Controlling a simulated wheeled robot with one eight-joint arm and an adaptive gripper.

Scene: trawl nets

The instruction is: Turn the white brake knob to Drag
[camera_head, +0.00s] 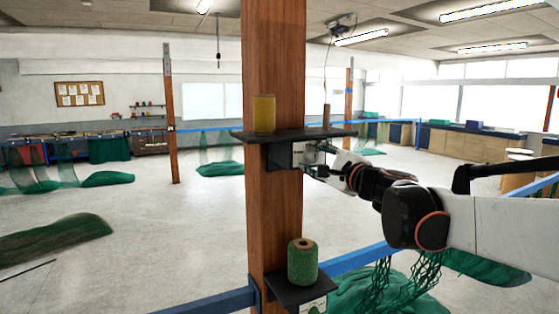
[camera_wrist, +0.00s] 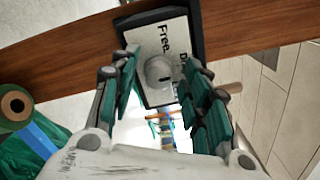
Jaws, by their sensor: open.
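The white brake knob (camera_wrist: 158,70) is a round knob on a pale label plate (camera_wrist: 150,35) in a dark frame on the wooden post. The plate reads "Free", and a second word starting with "D" is partly hidden by a finger. A small dark mark shows on the knob; I cannot tell which word it points to. My gripper (camera_wrist: 162,82) is open, its green-padded fingers on either side of the knob. Contact cannot be told. In the head view my gripper (camera_head: 322,172) is at the plate (camera_head: 312,153) below the upper shelf; the knob is hidden there.
The wooden post (camera_head: 273,210) carries an upper shelf (camera_head: 215,134) with a yellow spool (camera_head: 264,114) and a brown one (camera_head: 326,115). A lower shelf (camera_head: 285,292) holds a green spool (camera_head: 302,264). A blue rail (camera_head: 355,258) and green netting (camera_head: 385,290) lie below my arm.

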